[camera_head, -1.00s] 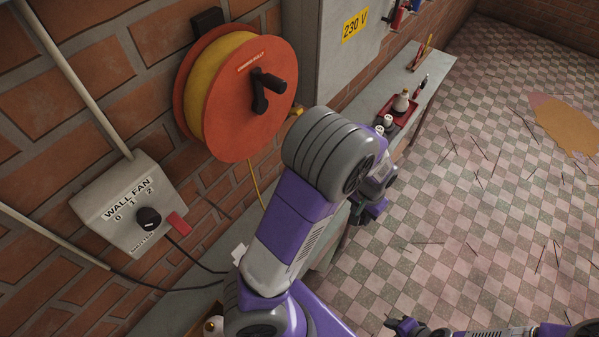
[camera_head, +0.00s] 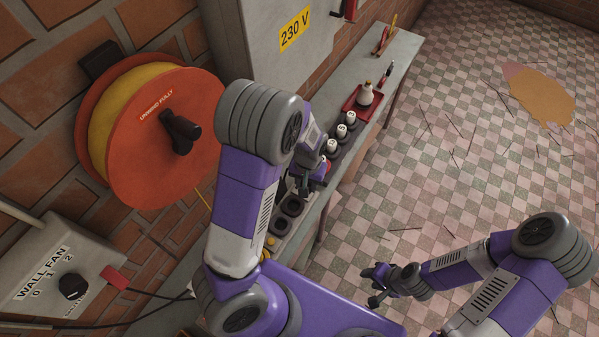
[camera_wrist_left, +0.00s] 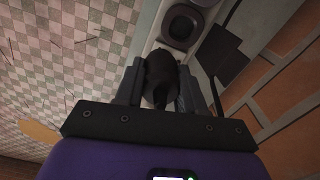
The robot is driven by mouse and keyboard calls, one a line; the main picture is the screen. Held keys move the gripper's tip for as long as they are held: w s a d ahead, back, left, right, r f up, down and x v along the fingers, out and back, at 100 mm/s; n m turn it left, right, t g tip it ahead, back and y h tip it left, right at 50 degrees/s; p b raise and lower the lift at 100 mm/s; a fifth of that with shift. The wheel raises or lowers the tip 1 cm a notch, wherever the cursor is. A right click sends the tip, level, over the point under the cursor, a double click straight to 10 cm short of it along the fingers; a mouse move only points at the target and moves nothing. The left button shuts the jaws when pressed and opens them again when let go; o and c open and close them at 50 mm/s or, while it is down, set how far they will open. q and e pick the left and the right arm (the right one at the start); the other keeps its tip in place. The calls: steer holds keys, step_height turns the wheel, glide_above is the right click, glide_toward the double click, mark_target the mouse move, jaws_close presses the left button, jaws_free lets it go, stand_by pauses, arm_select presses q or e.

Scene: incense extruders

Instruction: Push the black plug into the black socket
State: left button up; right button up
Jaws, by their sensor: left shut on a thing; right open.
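In the left wrist view a dark rounded thing (camera_wrist_left: 160,72), which looks like the black plug, sits between the fingers of my left gripper (camera_wrist_left: 160,88), and the gripper is shut on it. A dark square socket (camera_wrist_left: 181,26) with a round recess lies just beyond it, apart from it in the picture. In the head view dark sockets (camera_head: 292,206) show in a row on the bench. I cannot tell which socket is the black one. My right gripper (camera_head: 377,284) is open and empty over the floor.
The narrow grey bench (camera_head: 392,70) runs along the brick wall, with white-topped pieces (camera_head: 342,131) and a red tray (camera_head: 358,104) holding a white bottle. An orange cable reel (camera_head: 150,125) and a wall fan switch box (camera_head: 62,270) are at left. The tiled floor at right has scattered sticks.

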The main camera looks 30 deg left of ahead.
step_height(320, 180, up, 4)
steer(key=p, duration=0.3)
arm_select(q)
steer(key=s+a+f+n+b, duration=0.1)
steer(key=f, duration=0.1)
steer(key=s+a+f+n+b, duration=0.1)
steer(key=f+b, duration=0.1)
steer(key=s+a+f+n+b, duration=0.1)
steer(key=f, duration=0.2)
steer(key=shift+a, duration=0.2)
steer(key=shift+f+b, duration=0.1)
steer(key=shift+b, duration=0.2)
arm_select(e)
steer(key=f, duration=0.4)
steer(key=shift+s+f, duration=0.1)
steer(key=shift+s, duration=0.2)
arm_select(q)
steer(key=shift+f, duration=0.25)
arm_select(e)
steer(key=shift+f, duration=0.25)
arm_select(q)
steer(key=shift+s+d+f+b, duration=0.1)
steer(key=shift+s+f+b, duration=0.15)
steer(key=shift+b, duration=0.25)
arm_select(e)
steer(key=shift+s+f, duration=0.1)
steer(key=shift+f, duration=0.15)
